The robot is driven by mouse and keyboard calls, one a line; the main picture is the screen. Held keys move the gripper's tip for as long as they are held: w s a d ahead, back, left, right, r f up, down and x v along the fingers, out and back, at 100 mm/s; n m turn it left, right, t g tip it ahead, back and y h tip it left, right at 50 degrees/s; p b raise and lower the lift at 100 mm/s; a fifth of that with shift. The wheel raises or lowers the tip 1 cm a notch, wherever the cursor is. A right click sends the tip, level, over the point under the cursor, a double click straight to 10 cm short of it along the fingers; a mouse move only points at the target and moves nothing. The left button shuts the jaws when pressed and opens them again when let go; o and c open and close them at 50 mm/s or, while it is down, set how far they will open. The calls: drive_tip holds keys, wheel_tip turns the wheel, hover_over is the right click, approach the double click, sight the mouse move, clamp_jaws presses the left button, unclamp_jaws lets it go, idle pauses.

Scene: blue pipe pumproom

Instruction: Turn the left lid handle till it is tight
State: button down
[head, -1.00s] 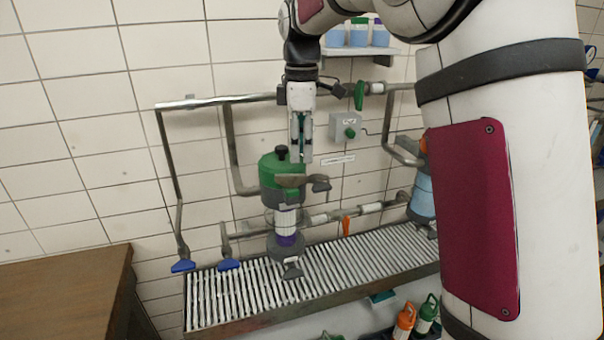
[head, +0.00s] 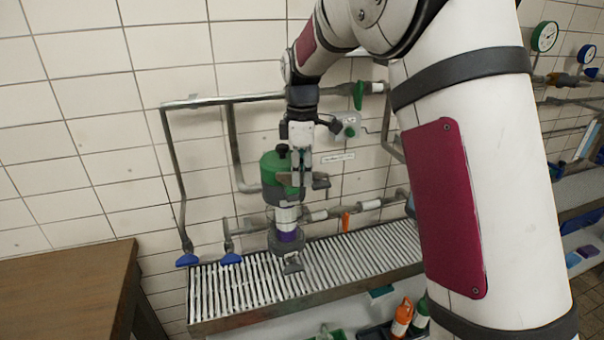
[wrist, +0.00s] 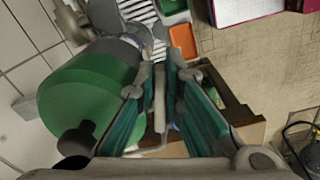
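The left vessel has a green lid (head: 272,168) with a black knob on top and a clear and purple lower part (head: 287,226). Its green lid (wrist: 85,95) fills the left of the wrist view. A grey lid handle (head: 320,181) sticks out at the lid's lower edge, partly hidden by my gripper. In the wrist view a grey bar, which looks like this handle (wrist: 160,95), lies between my fingers. My gripper (head: 302,182) points down in front of the lid. Its teal-padded fingers (wrist: 168,75) are apart around the bar; contact cannot be told.
Grey pipes run along the tiled wall, with blue valve handles (head: 188,260) at left and an orange one (head: 346,221) at right. A slatted grate (head: 235,290) lies below the vessel. A wooden table (head: 65,290) stands at left.

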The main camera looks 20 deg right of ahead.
sight(283, 177)
drive_tip(key=shift+m, duration=0.3)
drive_tip(key=a+m, duration=0.1)
drive_tip(key=m, duration=0.5)
drive_tip(key=s+a+m, duration=0.1)
drive_tip(key=m, duration=0.5)
drive_tip(key=a+m, duration=0.1)
drive_tip(key=m, duration=0.5)
drive_tip(key=shift+s+a+m+p, duration=0.2)
drive_tip(key=shift+a+m+p, duration=0.1)
drive_tip(key=shift+m, duration=0.1)
drive_tip(key=m, duration=0.4)
drive_tip(key=shift+w+a+m, duration=0.25)
drive_tip(key=shift+a+m, duration=0.05)
drive_tip(key=shift+a, duration=0.05)
drive_tip(key=m, duration=0.2)
drive_tip(key=shift+w+a+m, duration=0.15)
drive_tip(key=shift+w+m, duration=0.1)
drive_tip(key=shift+m, duration=0.05)
drive_tip(key=shift+w+a+m, duration=0.1)
drive_tip(key=shift+w+m, duration=0.1)
drive_tip(key=shift+m, duration=0.8)
drive_tip(key=shift+w+a+m, duration=0.1)
drive_tip(key=shift+w+m, duration=0.1)
drive_tip(key=shift+m, duration=0.8)
drive_tip(key=c, duration=1.7)
unclamp_jaws()
